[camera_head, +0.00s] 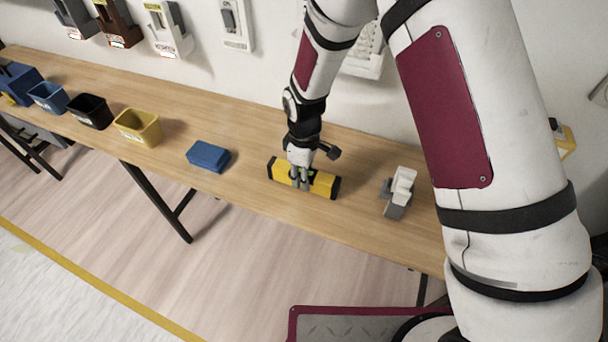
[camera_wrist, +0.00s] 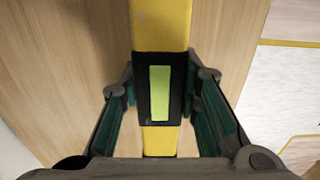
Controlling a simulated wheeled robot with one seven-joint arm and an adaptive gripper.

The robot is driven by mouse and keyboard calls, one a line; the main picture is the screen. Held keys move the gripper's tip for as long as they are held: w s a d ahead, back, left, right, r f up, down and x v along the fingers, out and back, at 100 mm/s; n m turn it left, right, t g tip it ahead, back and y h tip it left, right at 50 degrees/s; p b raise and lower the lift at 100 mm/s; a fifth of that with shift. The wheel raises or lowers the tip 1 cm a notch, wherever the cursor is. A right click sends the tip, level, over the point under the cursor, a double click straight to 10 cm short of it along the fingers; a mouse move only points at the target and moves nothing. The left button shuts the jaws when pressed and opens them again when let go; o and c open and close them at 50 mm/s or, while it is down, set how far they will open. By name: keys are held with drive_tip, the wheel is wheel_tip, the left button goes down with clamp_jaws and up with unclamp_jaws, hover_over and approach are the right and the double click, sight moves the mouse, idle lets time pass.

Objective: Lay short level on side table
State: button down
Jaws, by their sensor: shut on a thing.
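The short level is a yellow bar with black ends (camera_head: 323,184), on or just above the wooden table (camera_head: 250,122) in the head view. In the wrist view the level (camera_wrist: 160,28) runs up the picture, with a green vial window in a black frame at its middle. My gripper (camera_head: 300,184) points down over the middle of the level and is shut on it. In the wrist view its fingers (camera_wrist: 160,100) stand on either side of the black middle section. Whether the level's underside touches the wood cannot be told.
A blue block (camera_head: 208,156) lies left of the level, and a grey and white item (camera_head: 398,192) stands to its right. Yellow (camera_head: 138,127), black (camera_head: 90,111) and blue (camera_head: 47,97) bins line the left. The wall with mounted units (camera_head: 236,24) is behind.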

drive_tip(key=shift+f, duration=0.2)
drive_tip(key=shift+f, duration=0.1)
drive_tip(key=c, duration=1.2)
unclamp_jaws()
